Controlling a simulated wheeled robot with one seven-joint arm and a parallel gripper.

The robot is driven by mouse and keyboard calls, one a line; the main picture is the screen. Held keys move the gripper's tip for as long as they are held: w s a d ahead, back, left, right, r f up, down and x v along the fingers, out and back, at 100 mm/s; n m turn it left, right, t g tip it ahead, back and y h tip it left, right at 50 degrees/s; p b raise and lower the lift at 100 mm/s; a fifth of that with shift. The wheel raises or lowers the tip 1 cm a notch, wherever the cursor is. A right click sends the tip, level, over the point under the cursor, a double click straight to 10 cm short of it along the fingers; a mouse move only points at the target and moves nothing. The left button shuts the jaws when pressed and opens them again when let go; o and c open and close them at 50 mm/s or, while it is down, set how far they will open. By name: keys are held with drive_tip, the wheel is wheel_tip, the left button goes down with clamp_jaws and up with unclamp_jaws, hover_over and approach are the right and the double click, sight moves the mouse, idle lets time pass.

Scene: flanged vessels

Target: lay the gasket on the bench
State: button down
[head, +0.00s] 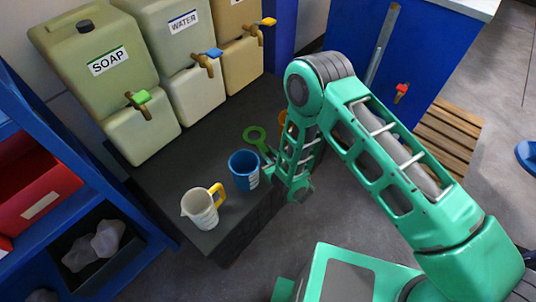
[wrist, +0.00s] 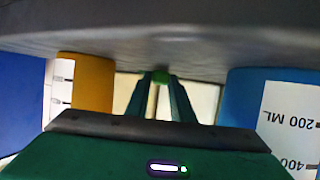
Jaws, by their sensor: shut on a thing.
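The gasket (head: 262,142) is a flat green ring with a tab, seen in the head view over the dark bench (head: 165,185), between the blue cup and my forearm. My gripper (head: 269,158) is shut on the tab end; my arm partly hides the jaws. In the wrist view, my gripper (wrist: 160,82) has its two fingers close together on a small green piece of the gasket (wrist: 160,76). The rest of the ring is hidden there. I cannot tell whether the gasket touches the bench.
The blue measuring cup (head: 243,172) stands close to the gripper's left, the orange cup (head: 283,120) to its right, partly behind my arm. A white jug (head: 200,208) with a yellow handle stands nearer the front edge. Soap (head: 105,65) and water (head: 180,30) containers with taps line the back.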

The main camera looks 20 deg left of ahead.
drive_tip(key=shift+f, duration=0.35)
drive_tip(key=c, duration=1.5)
unclamp_jaws()
drive_tip(key=shift+c, duration=0.2)
